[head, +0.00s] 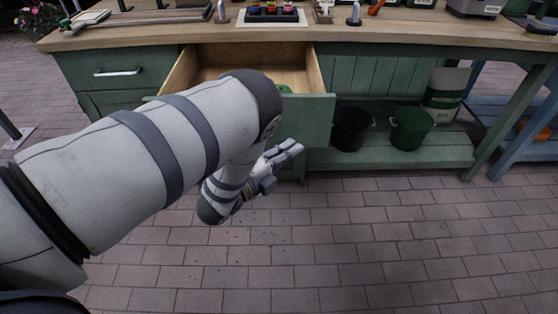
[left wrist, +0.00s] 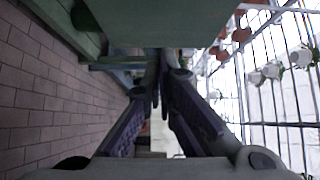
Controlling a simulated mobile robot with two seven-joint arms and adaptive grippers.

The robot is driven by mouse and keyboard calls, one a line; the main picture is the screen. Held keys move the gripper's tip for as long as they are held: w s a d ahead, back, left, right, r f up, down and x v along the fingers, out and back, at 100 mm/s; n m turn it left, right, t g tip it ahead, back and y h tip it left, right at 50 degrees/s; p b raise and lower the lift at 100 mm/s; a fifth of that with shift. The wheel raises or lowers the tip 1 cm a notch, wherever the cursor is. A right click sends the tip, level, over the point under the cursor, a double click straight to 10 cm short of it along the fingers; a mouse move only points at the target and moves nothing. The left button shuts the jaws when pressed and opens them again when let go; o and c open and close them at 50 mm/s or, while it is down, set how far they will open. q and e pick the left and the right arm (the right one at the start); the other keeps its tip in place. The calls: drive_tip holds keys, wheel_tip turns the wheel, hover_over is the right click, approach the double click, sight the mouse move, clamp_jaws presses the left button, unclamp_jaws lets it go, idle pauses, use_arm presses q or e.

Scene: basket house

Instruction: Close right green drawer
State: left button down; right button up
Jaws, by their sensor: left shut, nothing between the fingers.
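The right green drawer (head: 312,118) is pulled out from under the wooden workbench in the head view. Its pale wooden inside shows, and my left arm covers much of its front. Something small and green (head: 284,89) lies inside. My left gripper (head: 294,149) is just below and in front of the drawer front's lower edge, with its fingers together and nothing between them. In the left wrist view, the fingers (left wrist: 157,62) meet below a green panel (left wrist: 155,22), which looks like the drawer front. I cannot tell whether they touch. My right gripper is not in view.
A closed left drawer (head: 118,74) with a metal handle is beside it. The worktop (head: 330,28) holds tools and small items. A black bucket (head: 350,128), a green bucket (head: 411,129) and a white-and-green bag (head: 446,93) stand on the low shelf. The brick floor (head: 380,240) in front is clear.

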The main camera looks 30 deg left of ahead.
use_arm(q)
drive_tip(key=shift+w+a, duration=0.25)
drive_tip(key=shift+w, duration=0.6)
drive_tip(key=shift+w+a, duration=0.3)
drive_tip(key=shift+w, duration=0.6)
drive_tip(key=shift+w+a, duration=0.25)
drive_tip(key=shift+w, duration=0.6)
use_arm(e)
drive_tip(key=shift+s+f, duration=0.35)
use_arm(q)
drive_tip(key=shift+r, duration=0.1)
drive_tip(key=shift+b, duration=0.3)
